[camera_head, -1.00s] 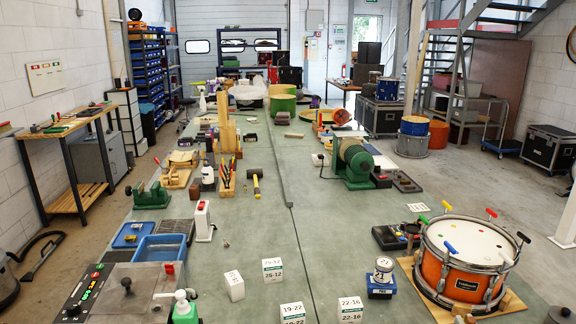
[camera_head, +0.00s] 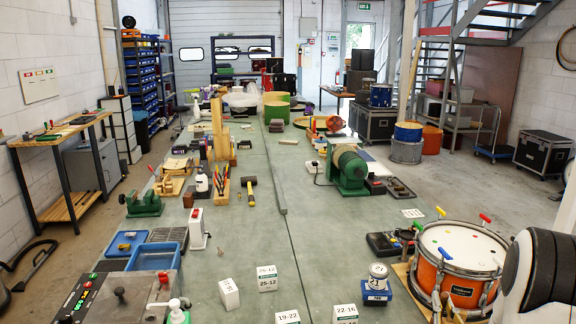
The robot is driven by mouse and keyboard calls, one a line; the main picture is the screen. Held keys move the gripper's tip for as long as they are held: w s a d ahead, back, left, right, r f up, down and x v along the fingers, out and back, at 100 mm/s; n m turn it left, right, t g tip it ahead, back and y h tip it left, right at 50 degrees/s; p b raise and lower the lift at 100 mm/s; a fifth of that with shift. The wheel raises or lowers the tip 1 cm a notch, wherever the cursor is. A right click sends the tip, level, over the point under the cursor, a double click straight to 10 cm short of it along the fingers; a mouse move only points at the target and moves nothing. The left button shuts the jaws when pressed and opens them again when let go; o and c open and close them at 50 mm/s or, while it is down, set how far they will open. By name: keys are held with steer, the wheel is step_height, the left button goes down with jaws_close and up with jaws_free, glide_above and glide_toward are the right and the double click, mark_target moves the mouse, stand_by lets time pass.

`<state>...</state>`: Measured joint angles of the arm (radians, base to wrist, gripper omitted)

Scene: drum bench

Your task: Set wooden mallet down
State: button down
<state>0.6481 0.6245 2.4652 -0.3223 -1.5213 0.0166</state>
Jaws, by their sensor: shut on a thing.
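My gripper is out of view; only a white and black part of my arm shows at the lower right edge. A mallet with a dark head and yellow handle (camera_head: 250,189) lies on the green bench (camera_head: 255,220), left of the centre strip. I cannot tell whether it is the wooden mallet. No other mallet can be made out, and whatever my gripper holds is hidden.
An orange drum (camera_head: 463,262) stands at the right, partly behind my arm. White numbered blocks (camera_head: 267,279) stand at the front. A green machine (camera_head: 347,167) is right of the strip, and a blue tray (camera_head: 158,253) is at the left. Bare bench lies around the strip.

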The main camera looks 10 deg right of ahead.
steer(key=w+a+n+y, duration=0.2)
steer(key=w+a+y, duration=0.1)
steer(key=a, duration=1.1)
steer(key=w+a+r+n+t+y, duration=0.1)
steer(key=w+a, duration=0.4)
steer(key=a, duration=0.8)
steer(key=shift+w+a+r+n+y, duration=0.25)
steer(key=shift+w+a+n+y, duration=0.15)
steer(key=shift+y, duration=0.5)
steer(key=shift+d, duration=0.15)
steer(key=w+d, duration=0.3)
steer(key=w, duration=0.7)
steer(key=w+d+r+h, duration=0.1)
steer(key=w+d, duration=0.2)
steer(key=w, duration=0.6)
steer(key=shift+w+d+m, duration=0.2)
steer(key=shift+w+m, duration=0.2)
steer(key=shift+f, duration=3)
steer(key=shift+f, duration=0.1)
